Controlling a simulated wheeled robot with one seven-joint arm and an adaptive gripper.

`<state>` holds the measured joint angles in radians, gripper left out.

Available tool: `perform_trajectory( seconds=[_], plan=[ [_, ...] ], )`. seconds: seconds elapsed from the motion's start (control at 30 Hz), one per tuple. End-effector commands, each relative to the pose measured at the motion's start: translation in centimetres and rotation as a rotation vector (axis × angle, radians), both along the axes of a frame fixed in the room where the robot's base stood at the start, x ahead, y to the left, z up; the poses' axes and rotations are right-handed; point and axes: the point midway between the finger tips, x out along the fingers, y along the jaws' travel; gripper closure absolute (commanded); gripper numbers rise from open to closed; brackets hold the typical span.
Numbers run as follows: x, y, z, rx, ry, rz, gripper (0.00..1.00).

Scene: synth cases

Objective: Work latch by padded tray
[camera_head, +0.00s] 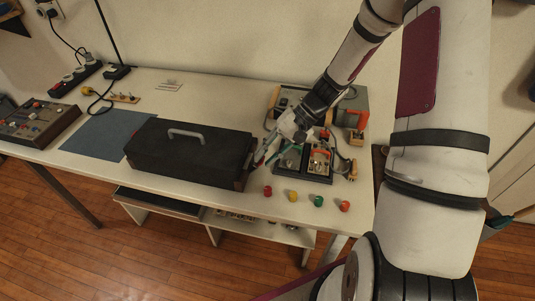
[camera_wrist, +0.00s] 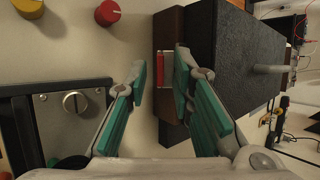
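A black case (camera_head: 190,160) with a grey handle (camera_head: 186,134) lies on the table, its lid apparently down. Its brown end (camera_wrist: 168,25) carries a small red latch (camera_wrist: 160,70) on a metal plate in the wrist view. My gripper (camera_wrist: 160,72), with green finger pads, is open at this end. The latch appears between the fingertips, nearer the right one; I cannot tell whether they touch. In the head view my gripper (camera_head: 264,152) is at the case's right end and hides the latch. A black tray (camera_head: 317,181) with metal plates stands to the right.
Several coloured knobs, including a yellow one (camera_head: 293,196), line the table's front edge. A grey and orange device (camera_head: 352,100) stands behind the tray. A blue mat (camera_head: 100,134) and a control box (camera_head: 38,122) lie to the left.

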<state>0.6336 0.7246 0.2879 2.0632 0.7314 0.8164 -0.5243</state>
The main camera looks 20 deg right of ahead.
Motion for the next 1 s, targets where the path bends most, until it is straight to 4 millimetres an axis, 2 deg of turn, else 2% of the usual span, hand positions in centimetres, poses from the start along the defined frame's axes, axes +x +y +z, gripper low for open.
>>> perform_trajectory(
  seconds=[0.03, 0.07, 0.47, 1.0],
  plan=[
    [0.0, 0.0, 0.0, 0.0, 0.0, 0.0, 0.95],
    [0.0, 0.0, 0.0, 0.0, 0.0, 0.0, 1.0],
    [0.1, 0.2, 0.2, -0.024, 0.014, 0.004, 1.0],
    [1.5, 2.1, 1.4, -0.295, 0.207, 0.006, 1.0]
  ],
)
